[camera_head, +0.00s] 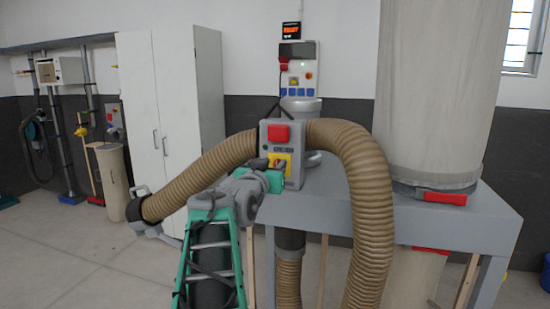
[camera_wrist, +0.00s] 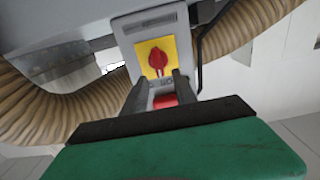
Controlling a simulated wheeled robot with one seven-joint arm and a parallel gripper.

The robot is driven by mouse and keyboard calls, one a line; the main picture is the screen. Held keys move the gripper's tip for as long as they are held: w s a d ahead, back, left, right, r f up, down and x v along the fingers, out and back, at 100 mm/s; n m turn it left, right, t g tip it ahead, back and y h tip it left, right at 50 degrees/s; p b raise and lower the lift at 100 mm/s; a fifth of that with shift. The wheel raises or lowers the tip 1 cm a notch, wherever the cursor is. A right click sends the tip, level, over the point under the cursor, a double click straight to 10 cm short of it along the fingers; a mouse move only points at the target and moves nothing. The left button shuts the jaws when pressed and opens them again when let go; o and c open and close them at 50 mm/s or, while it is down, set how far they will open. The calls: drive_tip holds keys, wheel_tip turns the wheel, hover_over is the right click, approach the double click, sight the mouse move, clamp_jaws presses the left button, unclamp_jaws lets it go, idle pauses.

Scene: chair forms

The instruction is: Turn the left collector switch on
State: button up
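A grey switch box (camera_head: 295,165) stands at the near left edge of the grey collector frame. It has a red block (camera_head: 279,133) on top and a yellow plate (camera_head: 280,158) below. In the wrist view the yellow plate (camera_wrist: 143,50) carries a red rotary knob (camera_wrist: 157,61). The knob's long axis looks roughly upright there. My gripper (camera_wrist: 159,79) is open, its two dark fingers apart just before the plate, on the side of the red block (camera_wrist: 164,101). I cannot tell whether the fingers touch anything. In the head view my gripper (camera_head: 275,166) partly hides the plate.
Ribbed tan hoses (camera_head: 370,220) curve out on both sides of the box. A grey collector table (camera_head: 440,215) with a tall filter bag (camera_head: 440,90) is at right. A control panel (camera_head: 298,75) hangs behind. A white cabinet (camera_head: 170,110) stands left; the left floor is open.

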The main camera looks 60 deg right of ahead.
drive_tip(key=d, duration=0.2)
drive_tip(key=shift+w+d+p, duration=0.25)
drive_tip(key=shift+d+p, duration=0.05)
drive_tip(key=shift+d, duration=0.05)
drive_tip(key=shift+c, duration=0.5)
clamp_jaws()
